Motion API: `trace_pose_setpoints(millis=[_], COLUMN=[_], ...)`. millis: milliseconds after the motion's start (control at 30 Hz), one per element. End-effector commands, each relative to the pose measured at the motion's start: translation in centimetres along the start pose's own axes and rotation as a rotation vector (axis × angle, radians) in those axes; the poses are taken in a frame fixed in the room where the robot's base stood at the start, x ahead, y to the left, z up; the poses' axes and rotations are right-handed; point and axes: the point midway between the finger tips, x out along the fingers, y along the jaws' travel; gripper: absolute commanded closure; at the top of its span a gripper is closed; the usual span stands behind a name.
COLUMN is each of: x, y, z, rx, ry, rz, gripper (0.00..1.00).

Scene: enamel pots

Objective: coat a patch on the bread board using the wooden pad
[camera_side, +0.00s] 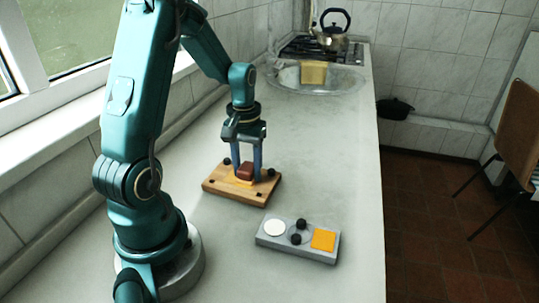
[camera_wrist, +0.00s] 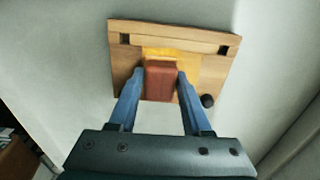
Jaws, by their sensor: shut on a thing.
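The bread board (camera_side: 222,186) lies flat on the counter below my gripper; it also shows in the wrist view (camera_wrist: 125,65). My gripper (camera_side: 246,176) points down and is shut on the wooden pad (camera_side: 245,170), a reddish-brown block, which sits between the two blue fingers in the wrist view (camera_wrist: 160,82). The pad is at or just over the board; contact cannot be told for sure. A yellow coated area (camera_wrist: 172,53) shows on the board beside the pad, partly hidden by pad and fingers. Dark marks and a black knob (camera_wrist: 208,100) sit near the board's corners.
A grey tray (camera_side: 290,250) stands nearer the camera, with a white disc (camera_side: 275,228), two black knobs and a yellow square (camera_side: 323,240). A sink with a tan block (camera_side: 313,72), a stove and a kettle (camera_side: 333,22) are far back. The counter's right side is clear.

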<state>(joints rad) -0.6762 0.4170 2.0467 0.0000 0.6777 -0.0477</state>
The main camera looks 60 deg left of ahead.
Motion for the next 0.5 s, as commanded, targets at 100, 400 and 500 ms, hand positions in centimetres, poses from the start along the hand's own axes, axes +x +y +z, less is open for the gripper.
trace_pose_setpoints(millis=[100,400,500], x=[0.1,0.1,0.0], y=[-1.1,-2.2,-3.0], z=[0.0,0.0,0.0], rx=[-0.004,-0.001,-0.003], ry=[-0.001,0.0,0.0], rz=[0.0,-0.001,-0.001], gripper=[1.0,1.0,1.0])
